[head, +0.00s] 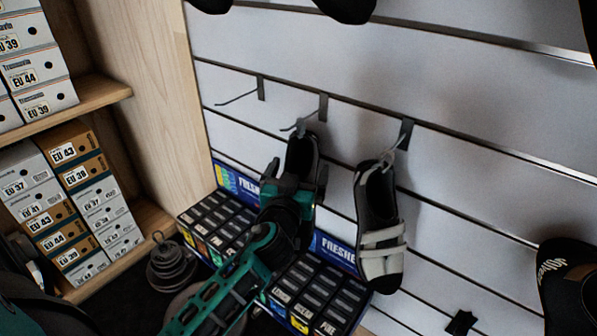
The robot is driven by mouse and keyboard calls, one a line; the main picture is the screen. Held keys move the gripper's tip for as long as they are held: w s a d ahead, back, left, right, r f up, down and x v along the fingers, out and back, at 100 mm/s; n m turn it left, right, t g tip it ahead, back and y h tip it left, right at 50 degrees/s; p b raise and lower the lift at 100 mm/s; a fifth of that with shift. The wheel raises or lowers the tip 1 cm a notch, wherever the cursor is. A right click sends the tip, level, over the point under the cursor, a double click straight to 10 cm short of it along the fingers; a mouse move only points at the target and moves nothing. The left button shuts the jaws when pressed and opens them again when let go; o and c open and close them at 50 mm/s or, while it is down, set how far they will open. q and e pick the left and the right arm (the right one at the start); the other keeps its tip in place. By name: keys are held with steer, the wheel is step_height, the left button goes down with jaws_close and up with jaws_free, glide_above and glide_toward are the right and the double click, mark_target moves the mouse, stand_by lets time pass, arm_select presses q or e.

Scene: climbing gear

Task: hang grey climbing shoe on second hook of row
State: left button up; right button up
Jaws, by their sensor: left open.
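A row of metal hooks runs along the white slatted wall. The first hook (240,96) at the left is empty. The second hook (318,112) has a dark grey climbing shoe (301,155) below it, toe down, its pale heel loop at the hook. The shoe seems to hang there; its lower part is hidden behind my gripper. My left gripper (291,192) is open, its teal fingers on either side of this shoe. The third hook (406,130) holds a black and light-grey strapped shoe (379,225). My right gripper is not in view.
Product boxes (318,292) stand below the hooks, near my left arm. Shoe boxes (75,205) fill wooden shelves at the left. Stacked dark round items (172,262) sit beside the shelf. Another dark shoe (566,285) is at the right edge.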

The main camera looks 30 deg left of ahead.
arm_select(q)
steer(key=shift+s+f, duration=0.1)
steer(key=shift+s, duration=0.05)
steer(key=shift+s+d, duration=0.2)
steer(key=shift+s, duration=0.1)
steer(key=b+v, duration=0.3)
steer(key=v, duration=0.9)
steer(key=shift+b, duration=0.4)
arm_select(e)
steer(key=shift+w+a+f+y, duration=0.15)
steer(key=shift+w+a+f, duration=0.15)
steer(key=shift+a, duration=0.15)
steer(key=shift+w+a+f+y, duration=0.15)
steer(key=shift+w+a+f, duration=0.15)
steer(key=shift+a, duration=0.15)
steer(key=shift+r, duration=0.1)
